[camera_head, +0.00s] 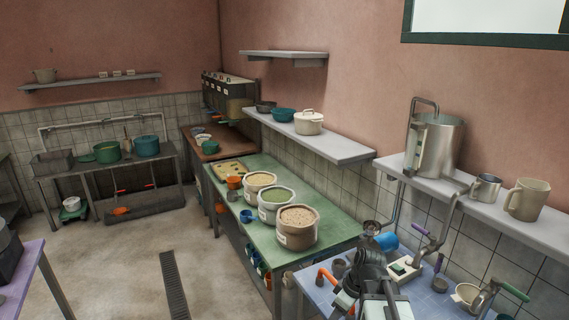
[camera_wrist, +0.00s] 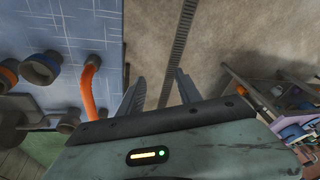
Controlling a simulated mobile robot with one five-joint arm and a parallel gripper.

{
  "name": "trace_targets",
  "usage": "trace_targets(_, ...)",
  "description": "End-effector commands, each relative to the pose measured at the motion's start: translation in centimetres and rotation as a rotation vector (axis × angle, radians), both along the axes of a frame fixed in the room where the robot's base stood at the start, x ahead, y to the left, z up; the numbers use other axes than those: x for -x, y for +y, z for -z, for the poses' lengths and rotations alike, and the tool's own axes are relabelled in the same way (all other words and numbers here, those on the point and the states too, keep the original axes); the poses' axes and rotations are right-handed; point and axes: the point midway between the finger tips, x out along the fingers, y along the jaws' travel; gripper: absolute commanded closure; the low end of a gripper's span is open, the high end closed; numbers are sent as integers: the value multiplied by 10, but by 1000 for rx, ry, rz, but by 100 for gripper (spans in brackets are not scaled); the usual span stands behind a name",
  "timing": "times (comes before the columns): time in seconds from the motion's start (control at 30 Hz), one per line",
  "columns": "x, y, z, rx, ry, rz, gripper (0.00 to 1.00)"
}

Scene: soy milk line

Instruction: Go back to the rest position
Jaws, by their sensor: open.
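My gripper (camera_wrist: 160,88) is open in the wrist view, with its two grey fingers apart and nothing between them. Bare floor and part of the drain grate show behind the fingers. In the head view, my dark arm stands at the bottom right, in front of the blue table (camera_head: 318,293). The fingers are hard to make out there. The blue table also shows at the left of the wrist view (camera_wrist: 60,20). An orange curved handle (camera_wrist: 90,85) is just left of my fingers, apart from them, and also shows in the head view (camera_head: 328,278).
Dark cup-like fittings (camera_wrist: 42,68) are left of the handle. A green table (camera_head: 335,225) holds several open tubs. A wall shelf at right carries a steel urn (camera_head: 437,145) and mugs. A purple table (camera_head: 30,275) is at lower left. Floor around the drain grate (camera_head: 173,285) is clear.

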Motion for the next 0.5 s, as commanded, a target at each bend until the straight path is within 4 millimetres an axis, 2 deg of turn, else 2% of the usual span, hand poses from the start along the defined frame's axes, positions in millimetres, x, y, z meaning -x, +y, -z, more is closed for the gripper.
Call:
trace_targets(0.03, 10, 19, 27, 36, 32, 37, 59)
trace_targets(0.13, 22, 31, 40, 110, 88, 193, 59)
trace_targets(0.33, 35, 4, 37, 218, 149, 592, 59)
trace_targets(0.5, 37, -4, 37, 234, 177, 823, 59)
